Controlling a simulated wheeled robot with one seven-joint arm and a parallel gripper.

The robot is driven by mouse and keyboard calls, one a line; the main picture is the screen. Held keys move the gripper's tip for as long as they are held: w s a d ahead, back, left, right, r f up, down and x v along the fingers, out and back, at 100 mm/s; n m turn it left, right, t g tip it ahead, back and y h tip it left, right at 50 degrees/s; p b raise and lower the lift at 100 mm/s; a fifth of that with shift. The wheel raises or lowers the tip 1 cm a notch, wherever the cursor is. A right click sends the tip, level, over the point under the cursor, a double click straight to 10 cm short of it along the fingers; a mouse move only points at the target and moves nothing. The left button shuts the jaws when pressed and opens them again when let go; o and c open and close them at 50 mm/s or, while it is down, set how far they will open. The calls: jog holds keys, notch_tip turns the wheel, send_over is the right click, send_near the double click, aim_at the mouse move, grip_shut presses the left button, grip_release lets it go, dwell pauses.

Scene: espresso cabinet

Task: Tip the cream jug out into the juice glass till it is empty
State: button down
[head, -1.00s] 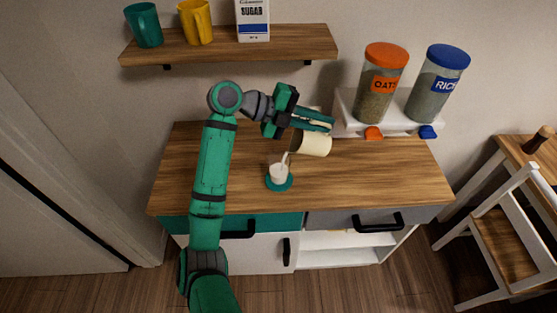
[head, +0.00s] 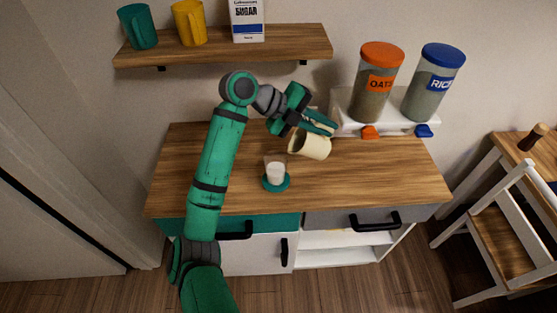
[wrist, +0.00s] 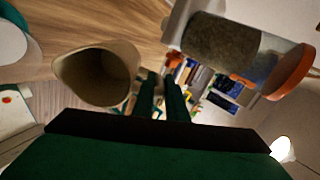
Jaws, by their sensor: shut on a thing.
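The cream jug (head: 313,147) is a pale cream vessel, held tilted above the cabinet top with its mouth toward the left. My gripper (head: 322,125) is shut on it from above. In the wrist view the jug (wrist: 82,82) shows its open mouth, with a dark inside and no cream that I can make out. The juice glass (head: 275,173) stands upright on a teal coaster (head: 275,187), left of and below the jug, with white liquid in it. No stream shows between jug and glass. In the wrist view my fingers (wrist: 160,90) show beside the jug.
An oats jar (head: 374,85) and a rice jar (head: 431,85) stand on a white dispenser stand (head: 345,115) at the back right. The counter's left and right front are clear.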

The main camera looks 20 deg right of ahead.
jog(key=shift+w+a+f, duration=0.1)
jog(key=shift+w+a, duration=0.1)
jog(key=shift+a, duration=0.15)
jog(key=shift+s+d+f+y, duration=0.15)
jog(key=shift+f+y, duration=0.1)
jog(key=shift+y, duration=0.15)
jog(key=s+d+f+t+y, duration=0.1)
jog(key=d+f+y, duration=0.5)
jog(key=f, duration=0.1)
jog(key=d+r+y, duration=0.1)
jog(key=r+y, duration=0.1)
jog(key=r, duration=0.6)
jog(key=d+r+t+y, duration=0.1)
jog(key=d+r+y, duration=0.1)
jog(key=r, duration=0.6)
jog(key=shift+s+d+r+b, duration=0.25)
jog(key=shift+s+r+b, duration=0.05)
jog(key=shift+w, duration=0.1)
